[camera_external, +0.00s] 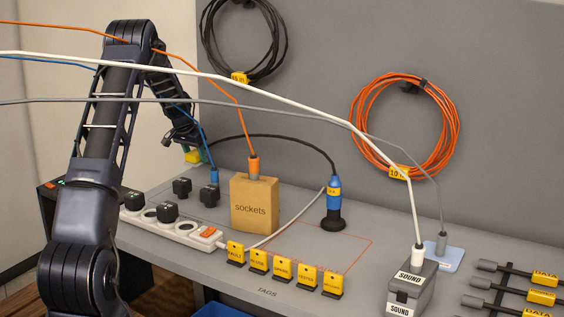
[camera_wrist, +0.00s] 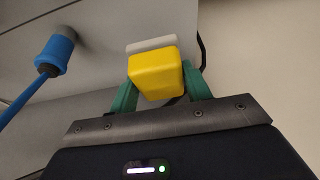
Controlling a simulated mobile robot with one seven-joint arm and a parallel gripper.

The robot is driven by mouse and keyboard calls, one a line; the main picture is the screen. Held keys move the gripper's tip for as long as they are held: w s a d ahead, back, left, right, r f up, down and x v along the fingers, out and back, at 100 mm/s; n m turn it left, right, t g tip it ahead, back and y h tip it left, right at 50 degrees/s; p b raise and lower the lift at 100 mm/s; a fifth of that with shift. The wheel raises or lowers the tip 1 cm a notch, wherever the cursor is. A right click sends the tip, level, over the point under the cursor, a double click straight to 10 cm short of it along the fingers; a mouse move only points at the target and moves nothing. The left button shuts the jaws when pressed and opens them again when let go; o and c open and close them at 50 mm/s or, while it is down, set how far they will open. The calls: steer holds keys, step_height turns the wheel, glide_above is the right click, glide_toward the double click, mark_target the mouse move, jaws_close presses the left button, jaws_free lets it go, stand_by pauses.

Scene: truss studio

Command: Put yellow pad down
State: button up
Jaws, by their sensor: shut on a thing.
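The yellow pad (camera_wrist: 155,74) is a small rounded yellow block in the wrist view, with a pale grey strip along its far side. My gripper (camera_wrist: 155,90) has its two green fingers shut on the yellow pad, one on each side. In the external view the yellow pad (camera_external: 194,156) shows small at the end of my arm, near the back left of the bench. My gripper (camera_external: 186,150) is partly hidden there. I cannot tell whether the pad touches the bench.
A blue plug (camera_wrist: 54,55) stands left of the pad in the wrist view. The "sockets" box (camera_external: 255,206), a white power strip (camera_external: 172,230) and several yellow tags (camera_external: 283,268) are on the bench. Cables hang across the space above.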

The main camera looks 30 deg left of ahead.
mark_target(197, 176)
steer(key=shift+f, duration=2.15)
steer(key=shift+f, duration=0.2)
steer(key=o, duration=1)
steer(key=shift+c, duration=0.2)
steer(key=shift+r, duration=0.1)
